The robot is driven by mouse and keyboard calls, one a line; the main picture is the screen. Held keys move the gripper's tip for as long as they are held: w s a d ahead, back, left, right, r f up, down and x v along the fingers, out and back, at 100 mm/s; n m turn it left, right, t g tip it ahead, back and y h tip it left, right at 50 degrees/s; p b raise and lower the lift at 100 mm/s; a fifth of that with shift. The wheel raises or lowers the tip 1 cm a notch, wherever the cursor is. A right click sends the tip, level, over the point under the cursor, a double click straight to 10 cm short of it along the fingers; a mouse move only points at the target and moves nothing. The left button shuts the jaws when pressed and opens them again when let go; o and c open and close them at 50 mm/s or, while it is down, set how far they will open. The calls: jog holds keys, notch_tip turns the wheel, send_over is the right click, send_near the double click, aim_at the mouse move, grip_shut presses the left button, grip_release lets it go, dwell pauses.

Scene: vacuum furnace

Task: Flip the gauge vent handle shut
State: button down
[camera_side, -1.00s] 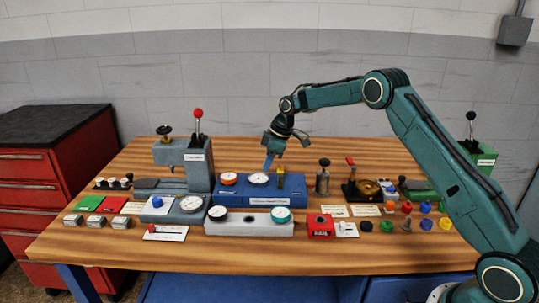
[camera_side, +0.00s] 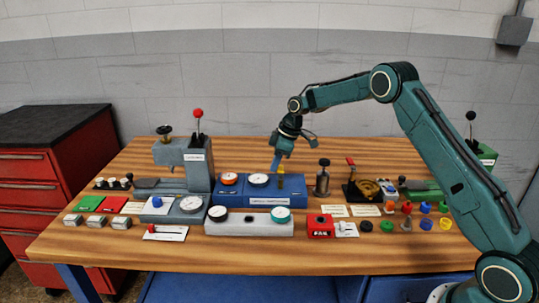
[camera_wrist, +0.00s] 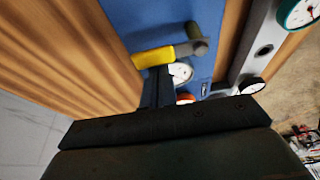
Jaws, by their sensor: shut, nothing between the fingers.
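The gauge vent handle is a yellow lever on a grey pivot post, on the right part of the blue gauge block (camera_side: 232,200). The handle (camera_side: 281,182) is small in the side view. In the wrist view the yellow handle (camera_wrist: 153,58) extends to the left from the grey post. My gripper (camera_side: 274,169) is shut and empty, pointing down just left of and above the handle. In the wrist view its dark fingers (camera_wrist: 158,85) end right by the yellow handle; I cannot tell whether they touch it.
A white dial (camera_side: 259,180) and an orange dial (camera_side: 229,179) sit on the blue block to the left. A grey two-gauge block (camera_side: 250,228) stands in front. A grey press with a red-knobbed lever (camera_side: 198,114) stands at left, and a dark knobbed post (camera_side: 322,180) at right.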

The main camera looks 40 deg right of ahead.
jog(key=shift+s+d+m, duration=0.15)
jog(key=shift+d+m, duration=0.1)
jog(key=shift+m, duration=0.45)
jog(key=shift+s+d+m+t+h, duration=0.15)
jog(key=shift+s+d+m+h, duration=0.1)
jog(key=shift+m, duration=0.35)
jog(key=shift+s+d+m+t+h, duration=0.15)
jog(key=shift+m+h, duration=0.1)
jog(key=shift+m, duration=0.35)
jog(key=m, duration=0.1)
jog(key=s+m+h, duration=0.1)
jog(key=m, duration=0.1)
jog(key=d+m, duration=0.1)
jog(key=shift+s+m+h, duration=0.3)
jog(key=s+m, duration=0.1)
jog(key=m, duration=0.1)
jog(key=s+m+h, duration=0.1)
jog(key=m, duration=0.1)
jog(key=shift+d, duration=0.2)
jog(key=m, duration=0.1)
jog(key=s+m+h, duration=0.1)
jog(key=m, duration=0.2)
jog(key=shift+s+a, duration=0.1)
jog(key=shift+s, duration=0.4)
jog(key=shift+a, duration=0.1)
